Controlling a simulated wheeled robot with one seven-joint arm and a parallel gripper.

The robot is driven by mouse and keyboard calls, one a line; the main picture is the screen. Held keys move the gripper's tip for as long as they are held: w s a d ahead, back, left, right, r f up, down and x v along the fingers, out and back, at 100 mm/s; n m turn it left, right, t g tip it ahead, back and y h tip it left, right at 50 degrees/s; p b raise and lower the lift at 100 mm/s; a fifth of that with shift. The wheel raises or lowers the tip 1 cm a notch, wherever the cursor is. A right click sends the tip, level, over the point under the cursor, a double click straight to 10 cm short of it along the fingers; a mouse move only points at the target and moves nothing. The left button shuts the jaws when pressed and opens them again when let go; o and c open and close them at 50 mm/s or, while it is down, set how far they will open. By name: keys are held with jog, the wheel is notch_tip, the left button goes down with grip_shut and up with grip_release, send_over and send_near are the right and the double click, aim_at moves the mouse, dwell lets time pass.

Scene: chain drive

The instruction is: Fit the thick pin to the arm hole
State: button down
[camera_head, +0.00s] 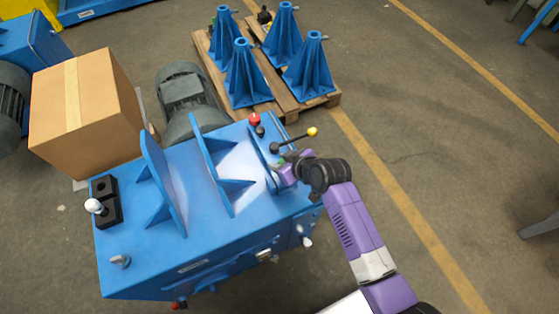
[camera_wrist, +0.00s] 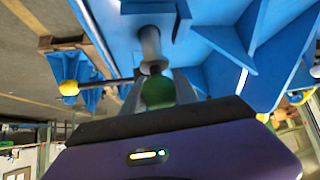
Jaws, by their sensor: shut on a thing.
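My gripper (camera_head: 285,174) is at the right end of the blue machine (camera_head: 210,255), beside its right-hand upright plate (camera_head: 262,158). In the wrist view my gripper (camera_wrist: 158,95) is shut on the green ball end of a pin (camera_wrist: 158,91). The pin's grey metal shaft (camera_wrist: 150,45) points away from me towards a blue part (camera_wrist: 150,8) and appears to meet it. I cannot tell whether its tip is inside a hole, and no arm hole shows clearly. In the head view only a bit of green shows at the jaws.
A rod with a yellow ball (camera_head: 312,132) sticks out close to my gripper; the ball also shows in the wrist view (camera_wrist: 68,88). A red knob (camera_head: 254,118) is nearby. Black blocks (camera_head: 106,212) with a white-topped piece (camera_head: 94,206) sit at left. Blue stands (camera_head: 308,72) are behind.

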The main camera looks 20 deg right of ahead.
jog(key=shift+f+b, duration=1.5)
jog(key=shift+f, duration=0.5)
jog(key=c, duration=1.1)
grip_release()
jog(key=shift+o, duration=1.1)
jog(key=shift+s+f, duration=0.1)
jog(key=shift+f, duration=0.05)
jog(key=shift+a, duration=0.1)
jog(key=shift+s, duration=0.1)
